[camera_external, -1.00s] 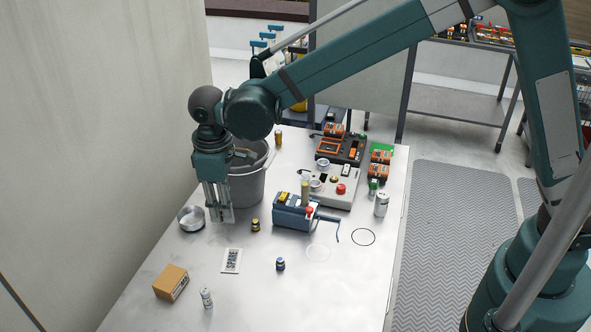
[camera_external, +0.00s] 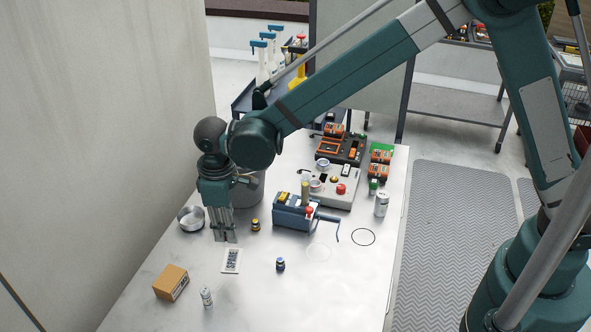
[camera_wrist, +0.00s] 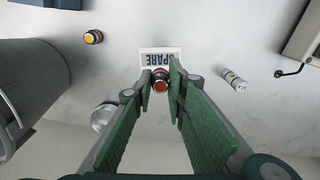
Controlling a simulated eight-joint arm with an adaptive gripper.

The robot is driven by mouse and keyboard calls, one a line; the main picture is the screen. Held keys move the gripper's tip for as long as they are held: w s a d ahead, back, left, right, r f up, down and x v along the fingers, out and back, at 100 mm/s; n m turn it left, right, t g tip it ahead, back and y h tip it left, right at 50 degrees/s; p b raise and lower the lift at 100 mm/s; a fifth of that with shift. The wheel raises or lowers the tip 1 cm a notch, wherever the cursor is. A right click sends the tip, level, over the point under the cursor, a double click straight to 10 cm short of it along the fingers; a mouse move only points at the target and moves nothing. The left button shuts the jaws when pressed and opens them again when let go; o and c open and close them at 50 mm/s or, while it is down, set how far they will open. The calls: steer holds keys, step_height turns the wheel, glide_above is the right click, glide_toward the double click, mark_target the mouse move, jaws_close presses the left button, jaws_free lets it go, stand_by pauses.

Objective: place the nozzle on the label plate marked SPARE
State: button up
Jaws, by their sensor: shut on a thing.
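My gripper (camera_wrist: 160,74) is shut on the nozzle (camera_wrist: 161,85), a small round piece with a red centre and a dark and silver rim, held between the green finger pads. The label plate marked SPARE (camera_wrist: 161,57) is a white plate on the bench, just beyond the fingertips in the wrist view and partly hidden by them. In the external view, my gripper (camera_external: 225,236) points down over the bench, close behind the label plate (camera_external: 232,261). The nozzle is too small to make out there. I cannot tell its height above the bench.
A metal bowl (camera_external: 191,218) stands left of my gripper, and a grey bucket (camera_external: 249,188) behind it. The bench's front right is clear.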

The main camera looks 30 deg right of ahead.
glide_above(232, 260)
steer(key=shift+f, duration=2.7)
steer(key=shift+f, duration=1.9)
steer(key=shift+f+b, duration=0.2)
steer(key=shift+b, duration=0.1)
steer(key=o, duration=0.9)
steer(key=shift+r, duration=0.1)
steer(key=shift+r, duration=0.1)
step_height(232, 260, up, 12)
steer(key=shift+r+p, duration=0.1)
steer(key=shift+p, duration=0.3)
